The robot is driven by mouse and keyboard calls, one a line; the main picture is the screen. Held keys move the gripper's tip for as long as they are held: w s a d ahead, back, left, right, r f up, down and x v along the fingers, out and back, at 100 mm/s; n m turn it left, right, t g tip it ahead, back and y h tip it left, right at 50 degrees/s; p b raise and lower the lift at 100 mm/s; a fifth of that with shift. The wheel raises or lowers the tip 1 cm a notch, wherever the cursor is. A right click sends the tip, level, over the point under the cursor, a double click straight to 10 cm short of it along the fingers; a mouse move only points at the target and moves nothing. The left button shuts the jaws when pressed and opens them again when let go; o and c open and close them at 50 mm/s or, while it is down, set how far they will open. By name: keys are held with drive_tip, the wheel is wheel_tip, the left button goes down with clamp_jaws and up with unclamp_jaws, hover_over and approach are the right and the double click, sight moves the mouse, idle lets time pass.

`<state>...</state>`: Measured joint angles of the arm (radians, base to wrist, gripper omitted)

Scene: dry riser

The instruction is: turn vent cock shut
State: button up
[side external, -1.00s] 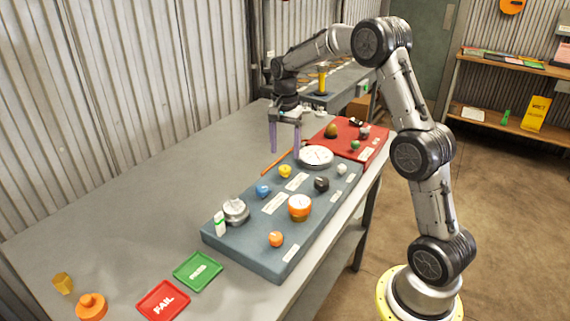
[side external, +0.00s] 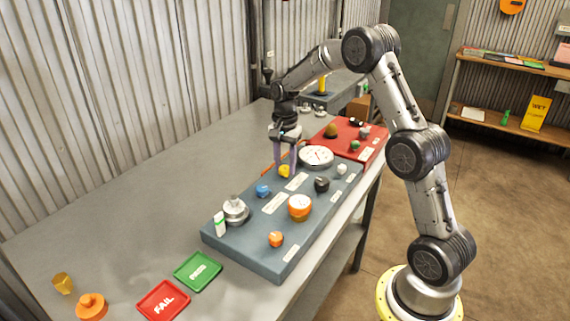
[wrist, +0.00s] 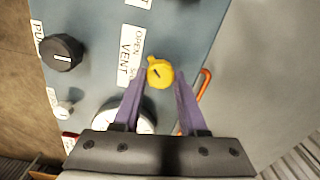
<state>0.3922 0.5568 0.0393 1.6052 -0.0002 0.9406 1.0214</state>
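The vent cock is a yellow knob (wrist: 160,72) on the blue-grey panel (side external: 248,242), beside a white label reading VENT and OPEN (wrist: 131,55); the rest of the label's small text is hard to read. The knob also shows in the side external view (side external: 284,171), partly behind a finger. My gripper (wrist: 162,82) points down at the knob with its two purple fingers apart, one on each side of it. The wrist view shows gaps between fingertips and knob, and I cannot tell whether either finger touches it.
A black knob (side external: 321,184), a blue knob (side external: 263,190), an orange-rimmed gauge (side external: 300,206) and a white dial (side external: 316,157) stand close by on the panel. A red panel (side external: 366,150) lies behind.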

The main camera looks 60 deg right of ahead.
clamp_jaws()
drive_tip(key=shift+n, duration=0.4)
drive_tip(key=n, duration=0.6)
drive_tip(key=shift+w, duration=0.1)
drive_tip(key=n, duration=0.5)
drive_tip(key=shift+n, duration=0.4)
drive_tip(key=n, duration=0.5)
drive_tip(key=shift+a+r, duration=0.1)
drive_tip(key=shift+n, duration=0.3)
drive_tip(key=o, duration=0.8)
unclamp_jaws()
drive_tip(key=shift+c, duration=0.2)
